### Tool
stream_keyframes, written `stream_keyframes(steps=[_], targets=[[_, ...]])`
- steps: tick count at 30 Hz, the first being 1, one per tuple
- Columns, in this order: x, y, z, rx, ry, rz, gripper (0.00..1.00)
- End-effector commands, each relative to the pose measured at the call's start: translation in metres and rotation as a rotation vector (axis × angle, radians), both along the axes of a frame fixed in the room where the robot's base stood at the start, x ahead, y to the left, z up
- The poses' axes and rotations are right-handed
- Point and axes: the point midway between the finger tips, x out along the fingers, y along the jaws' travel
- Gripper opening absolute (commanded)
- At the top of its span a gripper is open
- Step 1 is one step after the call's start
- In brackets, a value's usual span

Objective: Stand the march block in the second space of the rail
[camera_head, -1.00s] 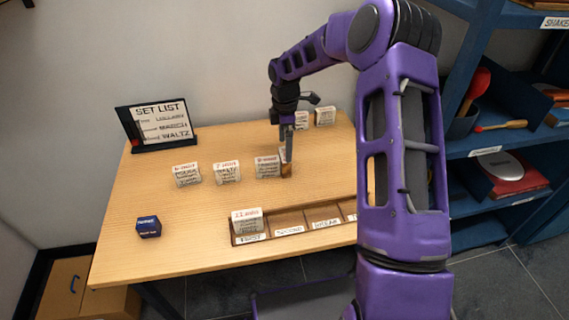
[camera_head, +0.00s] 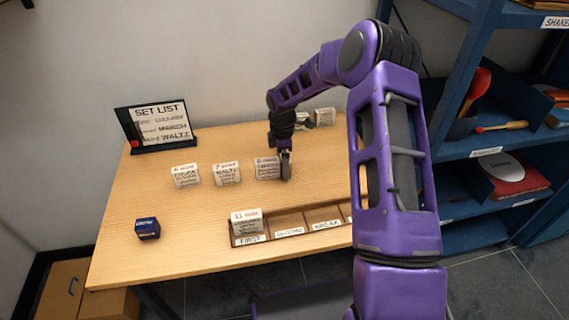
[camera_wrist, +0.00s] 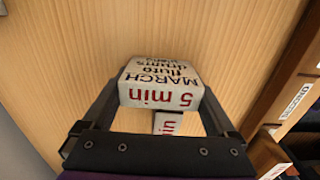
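The march block (camera_wrist: 160,80) shows in the wrist view, white with "MARCH" and a red "5 min", upside down. My gripper (camera_wrist: 162,92) has one finger on each side, close against its edges; I cannot tell whether they press on it. In the head view my gripper (camera_head: 286,168) is low at the table, just right of the third block of the front row (camera_head: 267,169), and seems to hide the march block. The rail (camera_head: 305,218) lies along the table's front edge. Its second space (camera_head: 290,220) is empty; a block (camera_head: 246,222) stands in the first.
Two more white blocks (camera_head: 227,174) (camera_head: 185,176) stand left in the row, and others (camera_head: 325,116) at the back. A set list stand (camera_head: 160,128) is at the back left, a blue box (camera_head: 148,228) at the front left. Table between row and rail is clear.

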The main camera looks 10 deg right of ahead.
Motion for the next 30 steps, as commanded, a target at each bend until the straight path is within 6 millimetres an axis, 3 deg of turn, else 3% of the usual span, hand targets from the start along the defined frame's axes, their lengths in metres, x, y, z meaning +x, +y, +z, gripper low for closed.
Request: stream_keyframes(steps=[1, 10, 17, 30], targets=[[0.0, 0.0, 0.0, 0.0, 0.0, 0.0, 0.78], [0.0, 0.0, 0.0, 0.0, 0.0, 0.0, 0.26], [0.001, 0.0, 0.006, 0.0, -0.002, 0.0, 0.26], [0.001, -0.001, 0.086, -0.001, -0.003, 0.0, 0.26]])
